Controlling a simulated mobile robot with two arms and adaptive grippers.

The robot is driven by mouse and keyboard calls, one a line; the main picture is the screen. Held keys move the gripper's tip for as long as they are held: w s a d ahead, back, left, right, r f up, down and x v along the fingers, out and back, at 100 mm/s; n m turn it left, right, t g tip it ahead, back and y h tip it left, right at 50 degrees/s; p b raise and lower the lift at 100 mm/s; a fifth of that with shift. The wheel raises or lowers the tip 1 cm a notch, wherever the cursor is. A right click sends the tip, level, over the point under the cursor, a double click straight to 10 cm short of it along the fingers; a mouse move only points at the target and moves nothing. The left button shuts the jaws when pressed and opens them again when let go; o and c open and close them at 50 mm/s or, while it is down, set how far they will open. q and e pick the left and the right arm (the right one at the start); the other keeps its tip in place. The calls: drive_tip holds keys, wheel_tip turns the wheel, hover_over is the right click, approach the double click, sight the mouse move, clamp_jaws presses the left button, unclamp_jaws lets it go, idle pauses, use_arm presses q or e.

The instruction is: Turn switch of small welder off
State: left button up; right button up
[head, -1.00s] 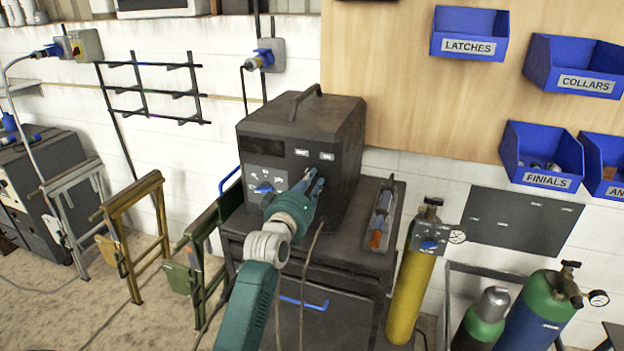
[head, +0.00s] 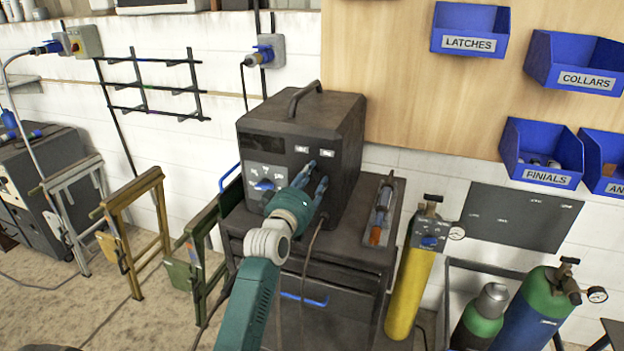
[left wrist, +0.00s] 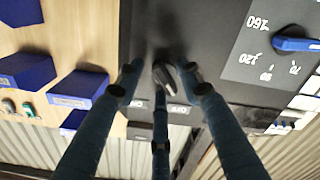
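The small welder (head: 330,120) is a dark grey box with a top handle. Its front carries a blue dial (head: 263,186) with numbers around it, and two small white labels. In the left wrist view, a dark switch knob (left wrist: 166,76) sits on the black panel near those labels; the blue dial (left wrist: 297,44) is at the right edge. My left gripper (head: 318,174) is at the front of the welder, right of the dial. In the wrist view its three fingers (left wrist: 161,88) are spread around the knob, with gaps at the sides. The head view hides the knob behind the gripper.
The welder stands on a dark cabinet (head: 345,238) with a tray (head: 381,212) holding a torch-like tool on its right. A yellow gas cylinder (head: 409,293) is beside it. Folding frames stand at left. Blue bins (head: 541,158) hang on the board at right.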

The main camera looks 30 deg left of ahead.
use_arm(q)
drive_tip(key=v, duration=1.2)
